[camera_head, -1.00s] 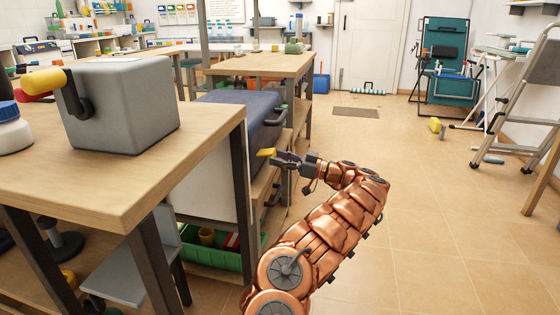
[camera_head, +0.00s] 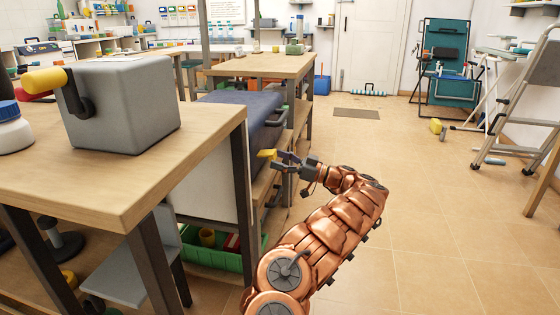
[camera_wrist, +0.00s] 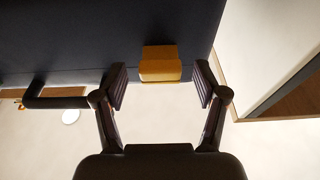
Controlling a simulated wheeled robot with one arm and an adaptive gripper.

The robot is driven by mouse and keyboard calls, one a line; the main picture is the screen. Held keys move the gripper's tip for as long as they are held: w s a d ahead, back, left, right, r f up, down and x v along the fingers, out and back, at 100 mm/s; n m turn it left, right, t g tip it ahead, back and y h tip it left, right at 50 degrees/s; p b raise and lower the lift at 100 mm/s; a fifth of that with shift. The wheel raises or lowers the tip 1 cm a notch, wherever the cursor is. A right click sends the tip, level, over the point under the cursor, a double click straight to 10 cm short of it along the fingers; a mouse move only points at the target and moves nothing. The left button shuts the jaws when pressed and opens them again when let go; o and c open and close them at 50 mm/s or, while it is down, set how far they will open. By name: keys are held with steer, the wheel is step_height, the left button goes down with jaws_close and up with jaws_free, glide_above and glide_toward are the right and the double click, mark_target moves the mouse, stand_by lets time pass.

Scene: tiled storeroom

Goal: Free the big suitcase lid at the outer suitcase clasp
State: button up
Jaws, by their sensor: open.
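The big suitcase has a dark blue lid (camera_head: 235,97), lying shut as far as I can see, beyond the near table; it fills the upper part of the wrist view (camera_wrist: 60,35). A yellow clasp (camera_head: 266,153) sits at the suitcase's aisle-facing side. In the wrist view the clasp (camera_wrist: 160,66) stands at the lid's edge. My gripper (camera_head: 283,157) is open at the clasp. In the wrist view its fingertips (camera_wrist: 160,82) stand left and right of the clasp, with visible gaps on both sides.
A dark handle (camera_wrist: 55,100) projects to the left of the clasp in the wrist view. The near wooden table (camera_head: 150,165) carries a grey box with a yellow-handled crank (camera_head: 125,105). A green crate (camera_head: 215,256) is low beneath.

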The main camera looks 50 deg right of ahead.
steer(key=shift+s, duration=0.1)
steer(key=v, duration=1.1)
steer(key=shift+s+d, duration=0.2)
steer(key=shift+s, duration=0.1)
stand_by(0.7)
steer(key=shift+f, duration=0.15)
stand_by(0.6)
